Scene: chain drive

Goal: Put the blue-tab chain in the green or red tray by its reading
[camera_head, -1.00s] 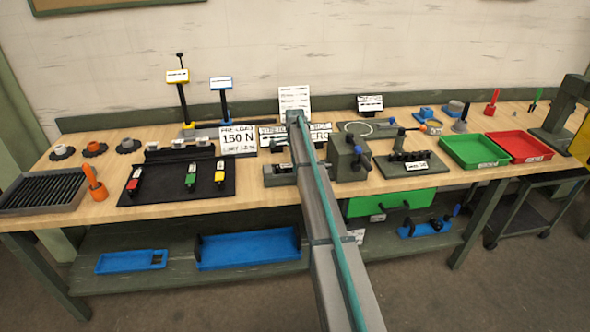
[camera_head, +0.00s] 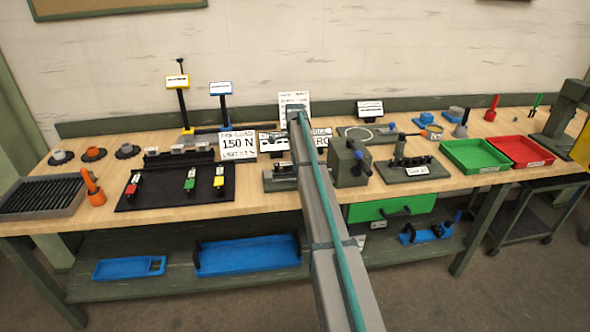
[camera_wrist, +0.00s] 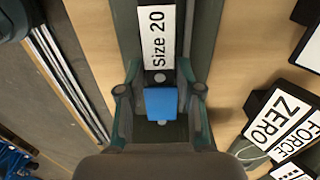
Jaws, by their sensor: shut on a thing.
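The blue tab (camera_wrist: 160,103) of a chain lies between the fingers of my gripper (camera_wrist: 160,95) in the wrist view. My gripper is shut on it. A white "Size 20" label (camera_wrist: 154,37) shows just beyond the tab, over a grey-green fixture (camera_wrist: 204,40). I cannot tell whether the chain touches the fixture. In the head view my arm hides the gripper and the chain. The green tray (camera_head: 477,166) and the red tray (camera_head: 521,163) stand side by side on the right of the bench, and both look empty.
A black mat (camera_head: 150,198) at left holds chains with red, green and yellow tabs. A "150 N" sign (camera_head: 238,146) stands behind. ZERO and FORCE labels (camera_wrist: 283,118) lie right of the gripper. A grey block (camera_head: 348,163) and a dark peg stand (camera_head: 412,168) lie between my arm and the trays.

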